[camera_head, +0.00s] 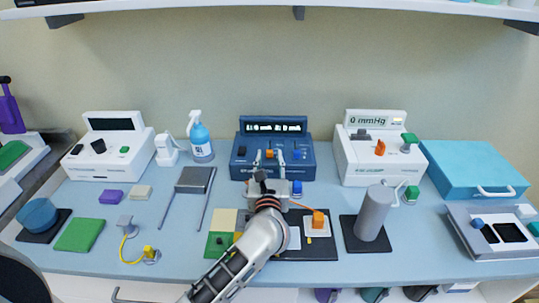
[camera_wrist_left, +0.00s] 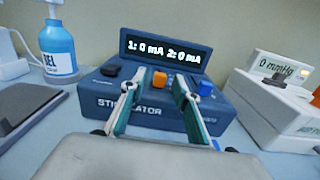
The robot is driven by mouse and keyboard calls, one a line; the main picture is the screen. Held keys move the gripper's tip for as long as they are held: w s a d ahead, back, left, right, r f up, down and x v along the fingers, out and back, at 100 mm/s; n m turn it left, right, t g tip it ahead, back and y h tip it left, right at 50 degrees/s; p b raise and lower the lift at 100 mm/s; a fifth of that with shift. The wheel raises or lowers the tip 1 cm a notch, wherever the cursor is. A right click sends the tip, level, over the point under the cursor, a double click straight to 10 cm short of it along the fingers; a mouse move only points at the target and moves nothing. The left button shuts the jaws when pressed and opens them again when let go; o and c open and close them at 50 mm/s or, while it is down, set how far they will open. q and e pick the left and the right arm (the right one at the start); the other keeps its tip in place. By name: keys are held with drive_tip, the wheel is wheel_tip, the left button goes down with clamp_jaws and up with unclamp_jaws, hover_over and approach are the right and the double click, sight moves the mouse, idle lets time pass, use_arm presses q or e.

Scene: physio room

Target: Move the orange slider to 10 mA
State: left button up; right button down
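The blue stimulator (camera_head: 262,168) stands at the back middle of the table. Its display (camera_wrist_left: 165,50) reads "1: 0 mA 2: 0 mA" in the left wrist view. The orange slider (camera_head: 270,154) is on its sloped front panel; it also shows in the left wrist view (camera_wrist_left: 159,79), between a black control (camera_wrist_left: 112,71) and a blue control (camera_wrist_left: 204,87). My left gripper (camera_head: 268,160) is open, its fingers on either side of the orange slider in the picture, apart from it and empty. I cannot tell how far the fingertips are from the panel. My right gripper is in neither view.

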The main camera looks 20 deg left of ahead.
use_arm(q)
drive_tip(key=shift+x, duration=0.8)
clamp_jaws()
drive_tip(key=shift+a, duration=0.1)
